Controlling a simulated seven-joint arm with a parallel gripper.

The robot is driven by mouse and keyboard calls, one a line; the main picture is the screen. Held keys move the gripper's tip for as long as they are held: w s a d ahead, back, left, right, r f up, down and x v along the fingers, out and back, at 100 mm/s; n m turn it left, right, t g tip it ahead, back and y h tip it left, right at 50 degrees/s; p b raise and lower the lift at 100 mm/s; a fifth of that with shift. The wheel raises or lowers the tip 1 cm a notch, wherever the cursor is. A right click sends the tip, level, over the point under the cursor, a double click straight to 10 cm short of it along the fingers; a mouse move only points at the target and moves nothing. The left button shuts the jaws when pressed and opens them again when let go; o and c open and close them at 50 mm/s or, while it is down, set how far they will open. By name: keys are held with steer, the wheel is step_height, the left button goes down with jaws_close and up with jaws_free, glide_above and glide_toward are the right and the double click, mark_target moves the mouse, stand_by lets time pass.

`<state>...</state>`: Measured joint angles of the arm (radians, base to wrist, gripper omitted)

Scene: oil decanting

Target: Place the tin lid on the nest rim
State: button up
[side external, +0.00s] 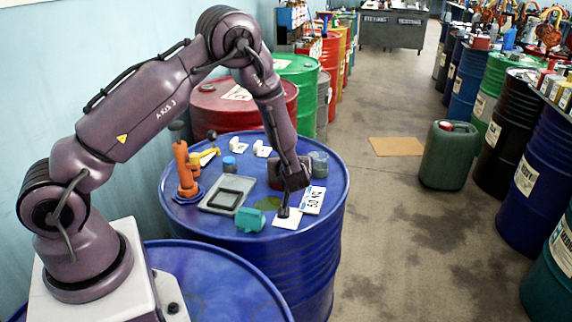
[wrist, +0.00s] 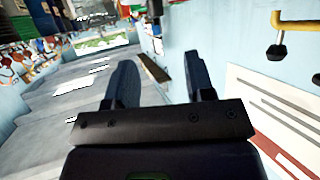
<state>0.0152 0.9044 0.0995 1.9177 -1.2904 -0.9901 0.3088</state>
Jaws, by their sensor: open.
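My gripper (side external: 295,181) is above the right part of the blue drum top (side external: 333,180), seen small and dark in the side view. In the wrist view its two fingers (wrist: 160,80) stand apart with nothing between them. A white square plate with a dark upright knob (side external: 287,220) lies near the drum's front edge, just below the gripper; it looks like the tin lid, but I cannot be sure. A grey tray with a dark square frame (side external: 228,194) lies to its left. I cannot tell which part is the nest rim. A dark red-brown tin (side external: 275,172) is partly hidden behind my arm.
A teal block (side external: 250,219) sits left of the plate. A "50 NC" card (side external: 312,200) lies to its right, and a grey-blue jar (side external: 319,164) stands behind. An orange post (side external: 185,170), a blue-capped jar (side external: 229,164) and white pieces (side external: 227,144) stand left and back.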

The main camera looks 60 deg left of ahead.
steer(key=d+r+m+t+h, duration=0.55)
steer(key=d+r+h, duration=0.7)
steer(key=r, duration=0.55)
steer(key=s+d+r+m+g, duration=0.2)
steer(key=s+d+r+m, duration=0.1)
steer(key=s, duration=0.6)
steer(key=s+d+r+m+g+h, duration=0.1)
steer(key=s+d+r+m, duration=0.2)
steer(key=s, duration=0.5)
steer(key=shift+s+d+r+m+g, duration=0.15)
steer(key=shift+s+m+g, duration=0.2)
steer(key=shift+m, duration=0.3)
steer(key=shift+o, duration=0.5)
steer(key=s+a+g+y, duration=0.1)
steer(key=s, duration=0.5)
steer(key=shift+a+f+m, duration=0.3)
steer(key=shift+m, duration=0.1)
